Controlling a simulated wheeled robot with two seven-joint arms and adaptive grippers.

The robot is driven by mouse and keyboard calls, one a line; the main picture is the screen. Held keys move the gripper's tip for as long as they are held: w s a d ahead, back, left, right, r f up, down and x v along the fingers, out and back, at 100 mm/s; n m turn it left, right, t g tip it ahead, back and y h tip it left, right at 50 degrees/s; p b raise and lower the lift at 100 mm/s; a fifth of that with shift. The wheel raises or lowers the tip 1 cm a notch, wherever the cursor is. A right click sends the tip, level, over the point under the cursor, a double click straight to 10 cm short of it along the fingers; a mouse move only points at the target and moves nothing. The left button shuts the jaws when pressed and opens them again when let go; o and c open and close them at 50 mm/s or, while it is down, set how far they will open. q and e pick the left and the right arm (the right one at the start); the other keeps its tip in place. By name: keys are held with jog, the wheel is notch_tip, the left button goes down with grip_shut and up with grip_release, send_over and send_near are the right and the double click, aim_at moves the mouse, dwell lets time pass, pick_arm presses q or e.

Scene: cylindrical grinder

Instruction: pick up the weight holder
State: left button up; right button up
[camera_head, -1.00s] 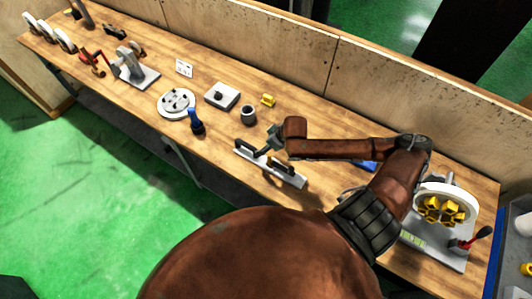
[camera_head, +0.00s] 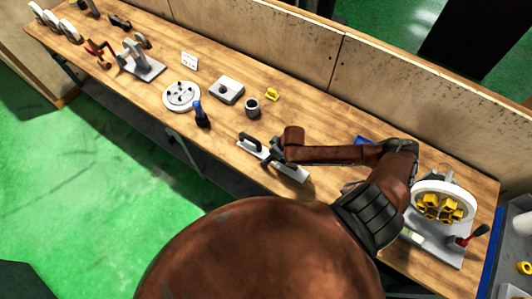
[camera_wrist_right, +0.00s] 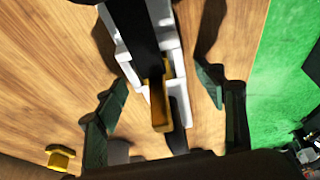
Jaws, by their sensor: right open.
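A long pale bar with dark upright handles (camera_head: 295,174), which seems to be the weight holder, lies on the wooden bench near its front edge. In the right wrist view the pale bar (camera_wrist_right: 134,62) runs between my fingers, with a dark handle and a brass-coloured block (camera_wrist_right: 161,102) on it. My right gripper (camera_head: 276,153) is over the middle of the bar and hides part of it. In the wrist view the right gripper (camera_wrist_right: 162,92) is open, with one finger on each side of the bar and gaps visible. My left gripper is not in view.
A grey cup (camera_head: 252,107), a small yellow part (camera_head: 272,94), a blue-handled tool (camera_head: 201,113), a round plate (camera_head: 181,95) and a grey block (camera_head: 227,89) stand left of my arm. A machine with a yellow-centred wheel (camera_head: 440,207) stands at right. A wooden wall runs behind.

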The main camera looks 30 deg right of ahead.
grip_shut()
jog(key=shift+w+r, duration=0.1)
jog(key=shift+r, duration=0.05)
dwell(0.8)
